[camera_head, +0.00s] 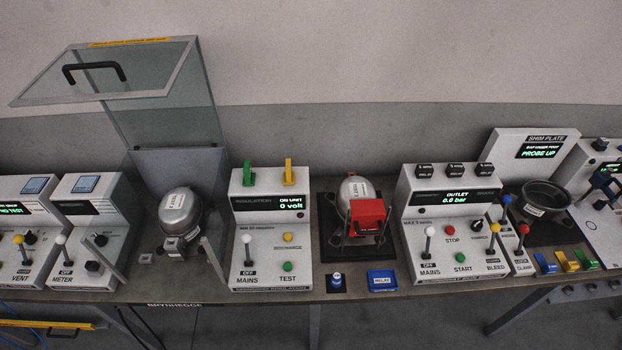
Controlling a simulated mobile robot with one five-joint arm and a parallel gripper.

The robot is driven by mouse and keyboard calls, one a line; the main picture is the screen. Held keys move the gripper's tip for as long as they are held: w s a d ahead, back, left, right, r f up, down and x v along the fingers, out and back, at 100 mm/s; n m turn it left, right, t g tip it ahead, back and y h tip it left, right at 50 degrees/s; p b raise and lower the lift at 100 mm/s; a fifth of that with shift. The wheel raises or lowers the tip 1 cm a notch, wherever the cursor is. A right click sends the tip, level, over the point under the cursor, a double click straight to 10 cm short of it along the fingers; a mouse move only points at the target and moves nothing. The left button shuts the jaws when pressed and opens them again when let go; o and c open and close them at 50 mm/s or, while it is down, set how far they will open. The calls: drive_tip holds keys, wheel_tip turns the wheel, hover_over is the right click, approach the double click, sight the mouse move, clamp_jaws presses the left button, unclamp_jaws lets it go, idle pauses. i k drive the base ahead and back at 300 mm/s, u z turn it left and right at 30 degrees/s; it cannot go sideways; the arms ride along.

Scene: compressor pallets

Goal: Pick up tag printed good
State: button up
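I cannot make out a tag marked as printed good anywhere in the head view. White labels with print too small to read are on the grey compressor (180,211) at left and on the compressor with a red box (367,216) at the middle. A dark round pot (546,196) at right also bears a small white label. Small blue (545,262), yellow (567,261) and green (587,258) pieces lie in a row at the bench's right; I cannot tell what they are. My gripper is not in view.
The long bench (215,290) is crowded with consoles, including the insulation unit (271,230) and the outlet unit (451,225). A raised clear guard (110,75) stands over the left compressor. A blue relay tray (381,281) sits at the front edge.

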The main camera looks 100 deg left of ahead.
sight(249, 179)
drive_tip(key=u, duration=0.1)
drive_tip(key=i, duration=1.05)
drive_tip(key=u, duration=1.4)
drive_tip(key=k, duration=0.15)
drive_tip(key=u, duration=2.6)
drive_tip(key=k, duration=0.15)
drive_tip(key=u, duration=1.2)
drive_tip(key=k, duration=0.6)
drive_tip(key=z, duration=0.3)
drive_tip(key=i, duration=1.6)
drive_tip(key=u, duration=0.25)
